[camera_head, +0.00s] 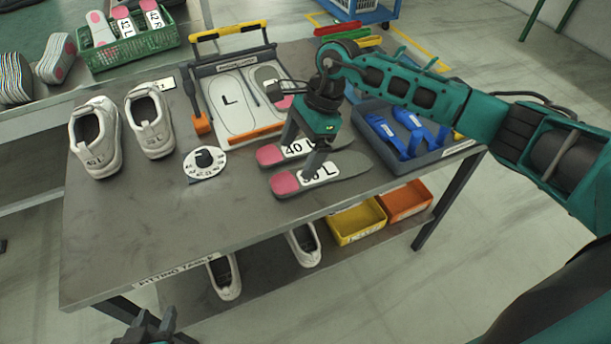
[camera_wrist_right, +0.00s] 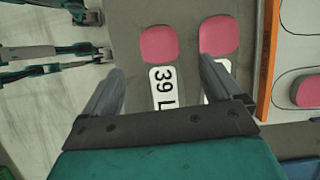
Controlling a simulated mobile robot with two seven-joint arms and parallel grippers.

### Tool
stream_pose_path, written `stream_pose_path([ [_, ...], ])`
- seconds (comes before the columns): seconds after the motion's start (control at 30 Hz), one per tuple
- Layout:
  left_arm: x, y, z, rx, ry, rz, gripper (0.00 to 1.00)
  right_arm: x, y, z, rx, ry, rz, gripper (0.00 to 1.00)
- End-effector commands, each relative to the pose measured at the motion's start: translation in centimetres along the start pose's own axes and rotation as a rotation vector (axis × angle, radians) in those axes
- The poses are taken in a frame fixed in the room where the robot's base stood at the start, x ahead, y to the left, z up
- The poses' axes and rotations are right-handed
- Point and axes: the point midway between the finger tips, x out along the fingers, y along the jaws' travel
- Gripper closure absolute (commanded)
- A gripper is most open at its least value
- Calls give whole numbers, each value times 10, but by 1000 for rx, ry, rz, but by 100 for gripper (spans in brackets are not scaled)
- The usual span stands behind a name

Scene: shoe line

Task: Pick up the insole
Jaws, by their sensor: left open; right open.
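Two grey insoles with pink heel pads and white labels lie side by side on the fitting table. The rear insole (camera_head: 345,138) reads 40 and is partly hidden by my right gripper. The front insole (camera_head: 350,170) reads 39 L; in the right wrist view its pink pad and label (camera_wrist_right: 163,88) show between the fingers. My right gripper (camera_head: 297,162) is open and empty above the insoles, its fingers (camera_wrist_right: 162,70) on either side of the 39 L insole. The right finger covers part of the other insole (camera_wrist_right: 219,36). My left gripper (camera_head: 146,328) is low at the bottom left, away from them.
A fitting board (camera_head: 232,125) with insole outlines stands behind. White shoes (camera_head: 95,140) and a round dial (camera_head: 204,163) are left. A grey tray (camera_head: 440,155) with blue parts is right. Yellow (camera_head: 357,222) and orange (camera_head: 405,202) bins sit below. The table's front left is clear.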

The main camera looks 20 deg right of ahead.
Motion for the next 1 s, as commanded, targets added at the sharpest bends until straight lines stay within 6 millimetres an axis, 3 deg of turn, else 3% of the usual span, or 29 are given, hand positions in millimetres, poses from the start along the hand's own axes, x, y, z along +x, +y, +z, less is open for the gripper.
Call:
stream_pose_path([
  [0.1,0,0,0,0,-1,0,57,15,0,1,1,-2,0,7],
  [0.37,-1,0,-1,0,-1,1,57,32,1,1,1,-4,1,7],
  [0.63,-1,0,-2,0,0,1,57,70,2,1,2,-4,1,7],
  [0.87,0,0,-3,0,3,1,57,72,2,0,1,-3,-2,7],
  [1.0,0,0,-5,1,6,0,57,72,2,0,1,-3,-1,21],
])
